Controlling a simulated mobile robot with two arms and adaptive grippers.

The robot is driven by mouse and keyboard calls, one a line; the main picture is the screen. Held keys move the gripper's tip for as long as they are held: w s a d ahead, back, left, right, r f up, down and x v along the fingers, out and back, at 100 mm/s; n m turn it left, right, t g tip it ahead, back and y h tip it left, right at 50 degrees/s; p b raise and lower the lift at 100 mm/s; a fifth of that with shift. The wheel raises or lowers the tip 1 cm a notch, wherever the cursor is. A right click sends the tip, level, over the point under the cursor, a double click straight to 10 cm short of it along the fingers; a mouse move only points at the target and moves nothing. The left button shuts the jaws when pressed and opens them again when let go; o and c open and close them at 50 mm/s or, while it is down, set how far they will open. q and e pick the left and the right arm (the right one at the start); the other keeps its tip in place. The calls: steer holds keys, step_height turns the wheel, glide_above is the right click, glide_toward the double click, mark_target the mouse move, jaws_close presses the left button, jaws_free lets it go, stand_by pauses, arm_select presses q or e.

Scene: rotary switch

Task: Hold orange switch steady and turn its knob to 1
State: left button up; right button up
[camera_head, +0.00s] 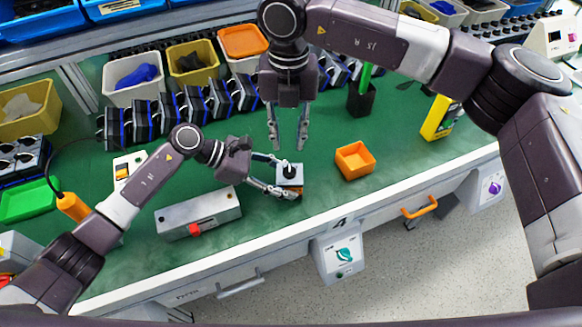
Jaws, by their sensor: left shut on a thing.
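The switch (290,176) is a small box with a pale grey top, a dark knob (287,166) and some orange at its lower edge. It is on the green workbench near the front edge. My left gripper (283,178) comes in from the left and is shut on the switch, with a finger on its near side. My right gripper (288,147) points down just beyond the switch. Its fingers are apart with nothing between them. The knob's setting is too small to read.
A grey metal box with a red part (200,214) lies left of the switch. An orange open bin (355,160) stands to the right. Several bins and a row of black-and-blue parts line the back.

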mark_target(289, 168)
steer(key=shift+w+d+f, duration=0.1)
steer(key=shift+d+f, duration=0.1)
steer(key=shift+f, duration=4.3)
steer(key=shift+a, duration=0.1)
jaws_close()
